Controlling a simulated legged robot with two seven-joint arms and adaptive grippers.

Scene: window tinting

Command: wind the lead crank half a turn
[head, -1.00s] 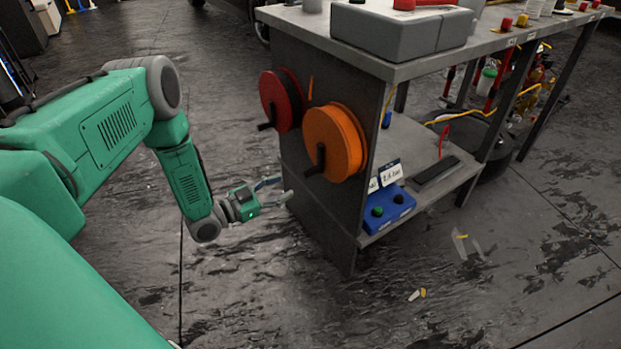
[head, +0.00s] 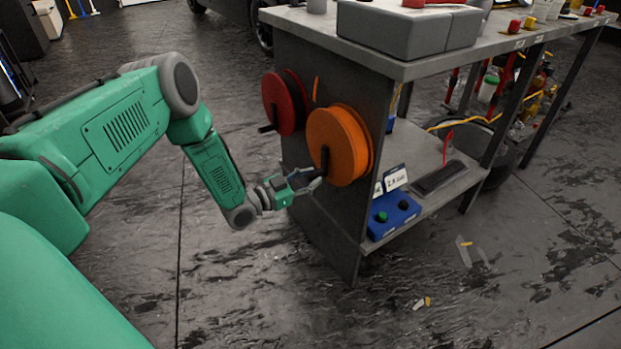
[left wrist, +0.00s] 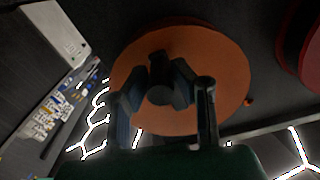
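The orange reel (head: 343,143) is mounted on the side panel of the bench, with a dark crank handle (head: 324,160) sticking out from its face. My left gripper (head: 317,178) is at this handle, just below its outer end. In the left wrist view the orange reel (left wrist: 215,70) fills the middle, and the fingers of my left gripper (left wrist: 158,88) stand on either side of the dark crank handle (left wrist: 160,66). The fingers look open around it; contact cannot be made out. My right gripper is not in view.
A red reel (head: 281,104) with its own dark handle sits beside the orange one. A blue box (head: 394,216) with knobs stands on the lower shelf (head: 440,192). A grey case (head: 400,30) lies on the bench top. The floor in front is mostly clear, with small scraps.

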